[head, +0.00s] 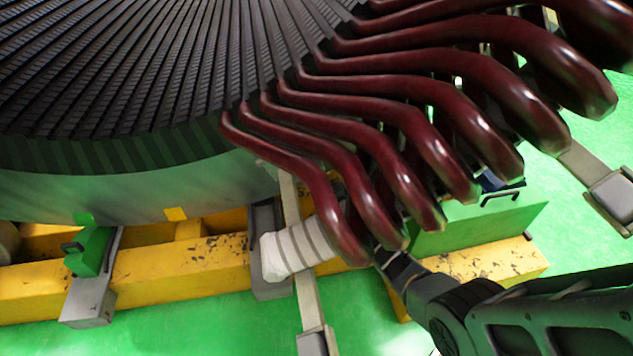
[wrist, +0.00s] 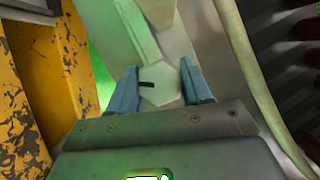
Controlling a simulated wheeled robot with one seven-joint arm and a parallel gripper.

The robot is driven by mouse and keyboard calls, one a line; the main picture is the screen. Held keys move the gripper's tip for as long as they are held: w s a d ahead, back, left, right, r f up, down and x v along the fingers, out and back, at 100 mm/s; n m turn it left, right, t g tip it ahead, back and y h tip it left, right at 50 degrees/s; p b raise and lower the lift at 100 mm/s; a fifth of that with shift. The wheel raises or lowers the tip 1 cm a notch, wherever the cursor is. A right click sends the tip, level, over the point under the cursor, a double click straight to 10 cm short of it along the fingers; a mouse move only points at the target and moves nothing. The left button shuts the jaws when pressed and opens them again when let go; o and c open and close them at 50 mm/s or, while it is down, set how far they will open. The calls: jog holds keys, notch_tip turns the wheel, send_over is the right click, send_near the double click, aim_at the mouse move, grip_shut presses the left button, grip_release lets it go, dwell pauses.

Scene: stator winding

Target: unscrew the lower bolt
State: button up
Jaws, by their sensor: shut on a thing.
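In the wrist view, a pale grey hexagonal bolt head (wrist: 161,96) with a short dark mark on it sits between the two blue fingers of my gripper (wrist: 160,84). The fingers are shut on its sides. Behind it a pale grey bar or bracket (wrist: 137,30) runs upward. In the head view my gripper (head: 396,268) reaches in under the ends of the dark red coil bars (head: 345,225). Its fingertips and the bolt are hidden there.
The coil bars hang close above my gripper. A white wrapped bundle (head: 290,250) and a grey strap (head: 308,298) stand to its left. A yellow beam (head: 200,268) runs below the stator, and a green box (head: 480,222) is behind. Green floor (head: 220,325) is open in front.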

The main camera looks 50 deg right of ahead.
jog(key=shift+w+a+r, duration=0.15)
jog(key=shift+w+a, duration=0.1)
jog(key=shift+a, duration=0.1)
jog(key=o, duration=1)
jog(key=shift+s+d, duration=0.1)
jog(key=shift+o, duration=0.2)
jog(key=shift+s, duration=0.15)
jog(key=p+v, duration=0.4)
jog(key=v, duration=0.3)
jog(key=shift+s, duration=0.3)
